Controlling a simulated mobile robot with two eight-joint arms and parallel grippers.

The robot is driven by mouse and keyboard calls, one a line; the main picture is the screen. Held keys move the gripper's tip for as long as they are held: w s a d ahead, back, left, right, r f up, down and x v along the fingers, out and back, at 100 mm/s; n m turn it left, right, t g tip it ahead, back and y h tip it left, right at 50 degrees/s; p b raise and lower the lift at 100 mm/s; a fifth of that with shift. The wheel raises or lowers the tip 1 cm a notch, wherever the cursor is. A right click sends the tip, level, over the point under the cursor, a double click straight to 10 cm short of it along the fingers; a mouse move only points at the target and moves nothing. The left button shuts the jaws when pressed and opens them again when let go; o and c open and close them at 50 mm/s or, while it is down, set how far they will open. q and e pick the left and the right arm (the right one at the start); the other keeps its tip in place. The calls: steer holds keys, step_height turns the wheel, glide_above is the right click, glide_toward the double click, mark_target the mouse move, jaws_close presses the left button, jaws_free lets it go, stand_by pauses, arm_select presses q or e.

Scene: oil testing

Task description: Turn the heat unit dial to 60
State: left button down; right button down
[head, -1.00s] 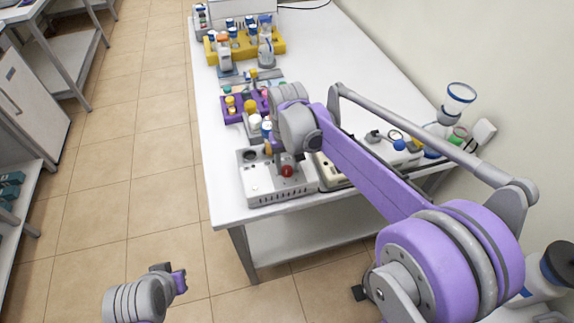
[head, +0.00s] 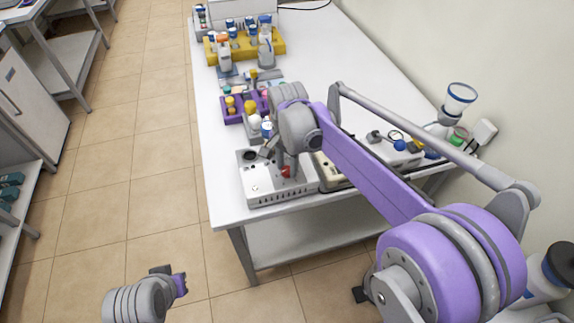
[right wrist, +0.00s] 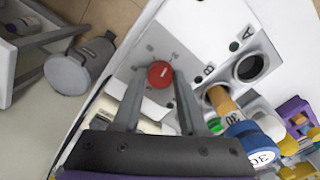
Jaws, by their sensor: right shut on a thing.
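The heat unit (head: 262,188) is a pale box with a row of slots along its front, at the near edge of the table. Its red dial (head: 286,171) is partly covered by my right gripper (head: 287,166) in the head view. In the right wrist view the round red dial (right wrist: 160,74) sits between the two fingertips of my right gripper (right wrist: 160,78), which is shut on it. The dial's scale is too small to read. My left gripper (head: 180,284) hangs over the floor, away from the table; its jaw opening is unclear.
The unit has holes marked A and B; A (right wrist: 251,67) looks empty, and an orange-brown piece (right wrist: 221,101) is at B. A blue-capped bottle marked 30 (right wrist: 262,157) stands close by. Purple (head: 233,112) and yellow (head: 277,46) racks stand farther back.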

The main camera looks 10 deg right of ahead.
mark_target(287, 169)
steer(key=shift+m, duration=1.1)
steer(key=shift+c, duration=2.2)
jaws_free()
step_height(287, 169, up, 11)
steer(key=shift+p, duration=0.3)
steer(key=shift+f, duration=0.1)
steer(key=s+d+f+n+t, duration=0.2)
steer(key=s+f+n, duration=0.4)
steer(key=s, duration=0.4)
steer(key=s+d+f+n+t, duration=0.3)
steer(key=s+f+n, duration=0.4)
steer(key=s, duration=0.4)
steer(key=shift+f, duration=0.2)
